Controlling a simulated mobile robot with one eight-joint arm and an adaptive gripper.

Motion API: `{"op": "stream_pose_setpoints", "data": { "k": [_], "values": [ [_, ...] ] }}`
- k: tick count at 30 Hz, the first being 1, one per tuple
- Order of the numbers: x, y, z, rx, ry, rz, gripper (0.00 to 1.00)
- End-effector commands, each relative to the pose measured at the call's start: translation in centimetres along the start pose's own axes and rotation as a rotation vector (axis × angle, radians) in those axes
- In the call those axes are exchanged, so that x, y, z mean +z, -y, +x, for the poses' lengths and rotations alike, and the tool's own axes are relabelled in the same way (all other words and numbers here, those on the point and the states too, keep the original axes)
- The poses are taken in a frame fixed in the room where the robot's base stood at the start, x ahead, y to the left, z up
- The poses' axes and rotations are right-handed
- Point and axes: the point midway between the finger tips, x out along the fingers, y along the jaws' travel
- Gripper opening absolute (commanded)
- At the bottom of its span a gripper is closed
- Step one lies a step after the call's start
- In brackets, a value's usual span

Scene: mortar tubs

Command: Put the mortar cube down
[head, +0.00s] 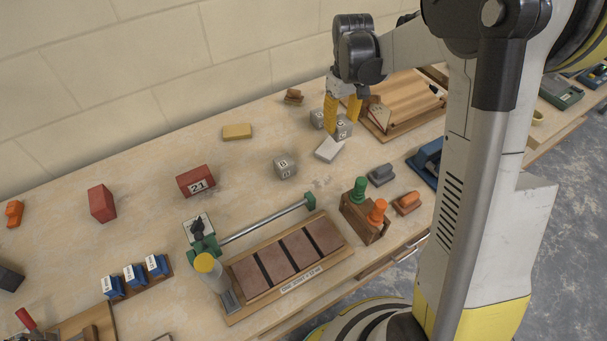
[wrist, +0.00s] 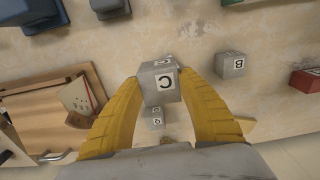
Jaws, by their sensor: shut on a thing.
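My gripper (head: 343,113) has its yellow fingers shut on a grey mortar cube (head: 344,130). In the wrist view the held cube (wrist: 160,83) sits between the fingertips of my gripper (wrist: 163,88), with a letter C on one face. It looks larger than the other cubes there; I cannot tell whether it touches the table. A second grey cube (head: 317,118) stands just behind and left of it, also seen in the wrist view (wrist: 154,118). A third grey cube, marked B (head: 285,167), stands apart to the left, also in the wrist view (wrist: 232,66).
A pale flat block (head: 329,149) lies just in front of the held cube. A wooden board (head: 405,97) is close on the right. A yellow block (head: 237,132) and a red block (head: 196,181) lie left. Bare tabletop lies between the yellow block and cube B.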

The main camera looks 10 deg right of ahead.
Motion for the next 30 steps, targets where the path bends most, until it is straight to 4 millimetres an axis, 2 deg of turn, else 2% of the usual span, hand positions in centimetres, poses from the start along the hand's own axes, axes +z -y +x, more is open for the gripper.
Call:
{"op": "stream_pose_setpoints", "data": {
  "k": [9,15,20,27,30],
  "values": [
    [5.2,5.3,4.8,0.000,0.000,-0.002,0.03],
    [7.4,7.5,6.6,0.000,0.000,0.000,0.03],
    [7.8,8.0,7.2,0.000,0.000,0.002,0.03],
    [7.8,7.9,10.8,0.000,0.000,0.002,0.03],
    [7.8,7.9,10.8,0.000,0.000,0.002,0.03]
  ]
}}
